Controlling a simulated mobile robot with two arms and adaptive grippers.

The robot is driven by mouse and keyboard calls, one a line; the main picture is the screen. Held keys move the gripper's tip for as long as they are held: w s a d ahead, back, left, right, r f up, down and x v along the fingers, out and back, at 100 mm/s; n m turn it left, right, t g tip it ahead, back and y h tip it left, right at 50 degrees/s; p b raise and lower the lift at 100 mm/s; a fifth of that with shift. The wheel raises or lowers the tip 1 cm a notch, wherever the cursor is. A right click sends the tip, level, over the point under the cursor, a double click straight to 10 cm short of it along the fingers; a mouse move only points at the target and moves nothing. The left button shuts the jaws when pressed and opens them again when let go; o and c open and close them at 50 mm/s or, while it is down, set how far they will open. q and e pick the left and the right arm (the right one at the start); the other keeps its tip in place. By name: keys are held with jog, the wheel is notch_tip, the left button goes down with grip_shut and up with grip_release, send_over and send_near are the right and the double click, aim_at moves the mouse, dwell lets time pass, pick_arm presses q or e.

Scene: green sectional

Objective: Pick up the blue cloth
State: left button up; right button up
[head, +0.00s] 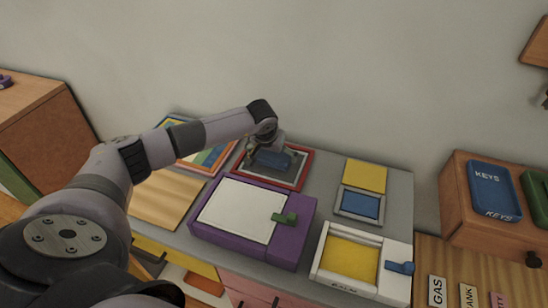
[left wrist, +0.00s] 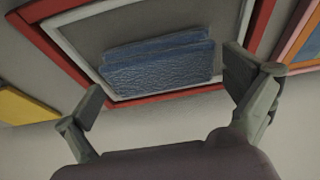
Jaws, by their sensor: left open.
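The blue cloth (left wrist: 158,64) is a folded, textured piece lying on the grey floor of a red-framed tray (left wrist: 62,44). In the head view the cloth (head: 273,161) shows small and partly covered, inside the red tray (head: 306,163) at the back of the grey surface. My left gripper (head: 271,152) is over that tray, close to the cloth. In the left wrist view my left gripper (left wrist: 165,78) is open, its fingers apart on either side of the cloth with nothing between them. My right gripper is in neither view.
A purple box (head: 297,236) with a white top and green handle stands in front of the tray. A yellow panel (head: 366,175), a blue-centred frame (head: 359,205) and a white tray (head: 397,287) are at right. The wall (head: 330,70) rises behind.

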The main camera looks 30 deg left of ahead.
pick_arm(q)
jog(key=shift+f, duration=0.2)
jog(key=shift+c, duration=0.6)
jog(key=c, duration=0.7)
jog(key=shift+r, duration=0.1)
jog(key=shift+c, duration=0.2)
